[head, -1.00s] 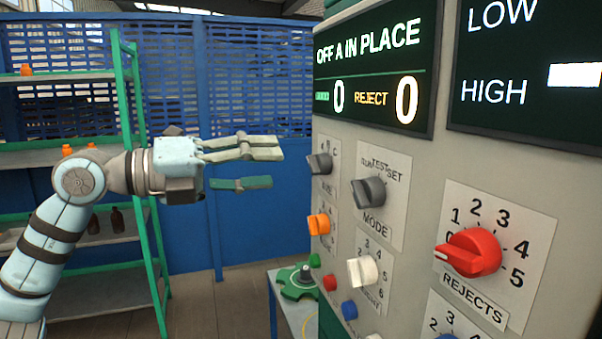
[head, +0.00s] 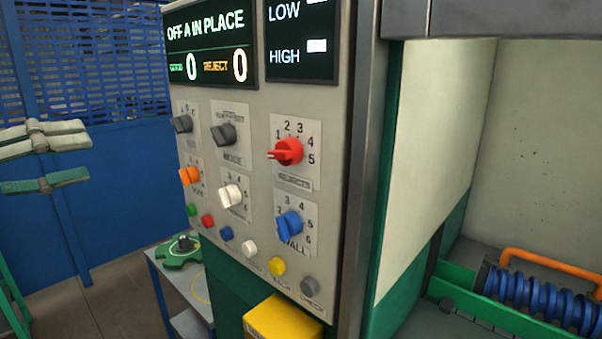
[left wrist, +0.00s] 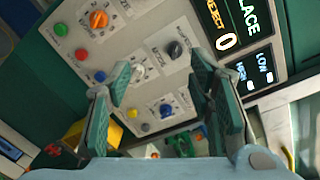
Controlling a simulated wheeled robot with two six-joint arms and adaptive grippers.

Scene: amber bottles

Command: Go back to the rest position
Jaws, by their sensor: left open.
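My left gripper (head: 88,158) is at the left edge of the head view, its fingers apart with nothing between them. It is left of the control panel (head: 262,100) and apart from it. In the left wrist view, the open fingers of the left gripper (left wrist: 165,100) show with the panel's knobs and buttons beyond them. The panel has a red knob (head: 287,152), a blue knob (head: 290,225), a white knob (head: 231,196) and an orange knob (head: 189,175). The red knob's pointer faces left. My right gripper is not in view.
A green star-shaped part (head: 178,254) lies on a small table (head: 172,296) left of the machine. A yellow box (head: 282,322) is below the panel. At right is a machine bay with a blue coil (head: 540,300) and orange bar (head: 552,264). Floor shows at lower left.

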